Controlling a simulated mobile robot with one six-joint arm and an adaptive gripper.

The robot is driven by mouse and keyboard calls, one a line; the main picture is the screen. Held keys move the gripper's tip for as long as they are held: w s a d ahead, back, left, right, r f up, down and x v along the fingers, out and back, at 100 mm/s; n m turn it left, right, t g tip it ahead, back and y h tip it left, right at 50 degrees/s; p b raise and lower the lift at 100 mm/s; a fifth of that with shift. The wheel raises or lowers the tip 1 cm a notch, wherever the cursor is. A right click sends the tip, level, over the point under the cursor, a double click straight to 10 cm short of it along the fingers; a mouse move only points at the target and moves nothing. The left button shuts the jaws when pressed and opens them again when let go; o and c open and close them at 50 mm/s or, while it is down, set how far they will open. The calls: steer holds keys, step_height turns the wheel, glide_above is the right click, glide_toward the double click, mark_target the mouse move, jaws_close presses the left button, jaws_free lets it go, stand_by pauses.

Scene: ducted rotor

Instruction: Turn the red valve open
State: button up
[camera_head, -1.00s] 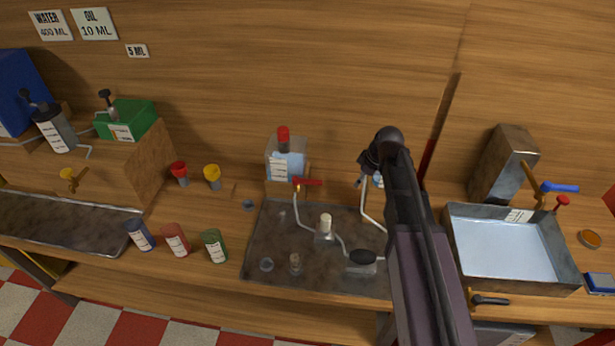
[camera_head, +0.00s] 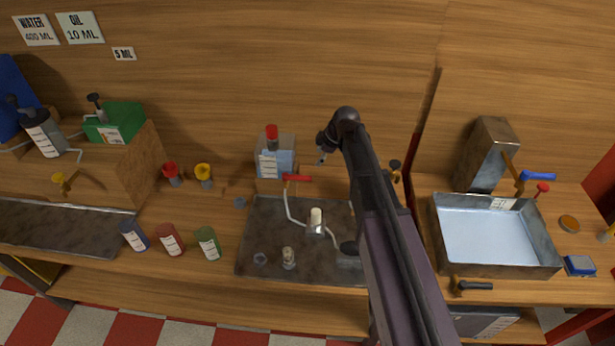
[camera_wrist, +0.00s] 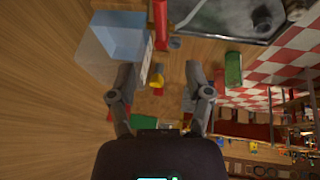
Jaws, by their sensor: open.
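The red valve (camera_head: 298,178) is a red lever at the front right of a clear tank of blue liquid (camera_head: 275,162), above a thin white pipe. In the wrist view the red lever (camera_wrist: 160,25) stands at the top centre, beside the blue-filled tank (camera_wrist: 122,40). My gripper (camera_head: 323,153) is just right of and above the lever in the head view, partly hidden by my arm. In the wrist view my gripper (camera_wrist: 159,85) has its two fingers spread apart with nothing held between them. The lever appears beyond the fingertips, apart from them.
A dark metal tray (camera_head: 265,235) with small fittings lies below the valve. Red (camera_head: 171,172) and yellow (camera_head: 203,174) funnels stand to the left. Blue, red and green cans stand in front of them. A metal basin (camera_head: 490,268) is at the right. The wooden wall rises behind.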

mark_target(305, 177)
steer(key=shift+b+x, duration=6.05)
steer(key=shift+x, duration=0.7)
jaws_close()
steer(key=shift+d, duration=0.35)
steer(key=shift+a, duration=0.25)
